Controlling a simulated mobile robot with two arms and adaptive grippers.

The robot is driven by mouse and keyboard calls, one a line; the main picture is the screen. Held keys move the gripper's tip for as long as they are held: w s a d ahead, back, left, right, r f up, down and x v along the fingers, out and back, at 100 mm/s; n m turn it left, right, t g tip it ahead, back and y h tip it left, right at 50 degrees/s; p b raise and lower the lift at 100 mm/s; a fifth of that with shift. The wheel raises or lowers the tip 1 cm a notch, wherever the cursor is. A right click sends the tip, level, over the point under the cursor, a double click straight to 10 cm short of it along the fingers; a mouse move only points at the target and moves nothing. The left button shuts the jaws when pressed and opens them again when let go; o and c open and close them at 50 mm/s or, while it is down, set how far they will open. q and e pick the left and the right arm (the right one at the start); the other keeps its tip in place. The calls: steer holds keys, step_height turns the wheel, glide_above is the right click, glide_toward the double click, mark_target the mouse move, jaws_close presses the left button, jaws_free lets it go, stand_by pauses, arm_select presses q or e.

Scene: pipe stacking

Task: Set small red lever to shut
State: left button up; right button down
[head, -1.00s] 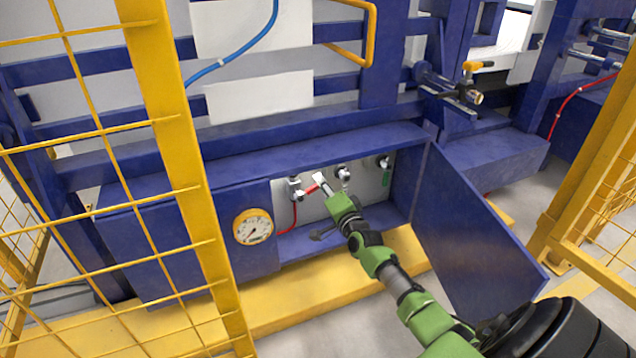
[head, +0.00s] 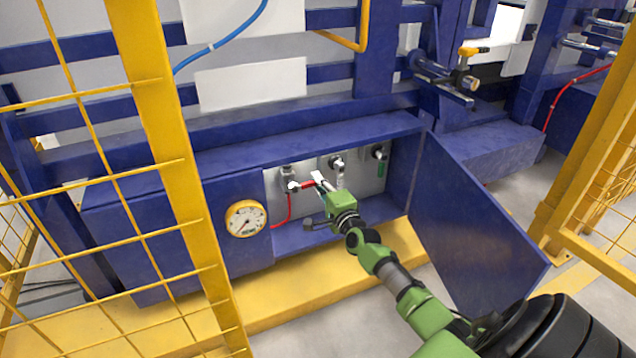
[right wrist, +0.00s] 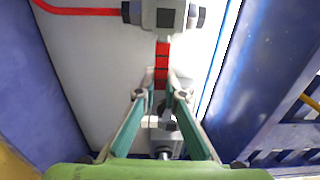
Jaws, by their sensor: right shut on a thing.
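The small red lever (head: 308,185) sits on a metal valve (head: 289,180) at the left of the pale panel inside the open blue cabinet. In the head view it points right from the valve, roughly level. My right gripper (head: 319,181) is shut on the lever's outer end. In the right wrist view the red lever (right wrist: 162,62) runs from the valve body (right wrist: 160,14) to between the fingertips of the right gripper (right wrist: 160,92), which hide its end. My left gripper is not in view.
Two more valves (head: 337,163) (head: 379,153) stand to the right, the far one with a green handle. A yellow gauge (head: 246,219) is left of the opening. The open blue door (head: 475,225) is right of my arm. Yellow fence posts (head: 165,150) stand at both sides.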

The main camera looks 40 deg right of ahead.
steer(key=shift+f, duration=0.1)
steer(key=c, duration=2.1)
jaws_free()
steer(key=shift+s, duration=0.1)
steer(key=v, duration=1.2)
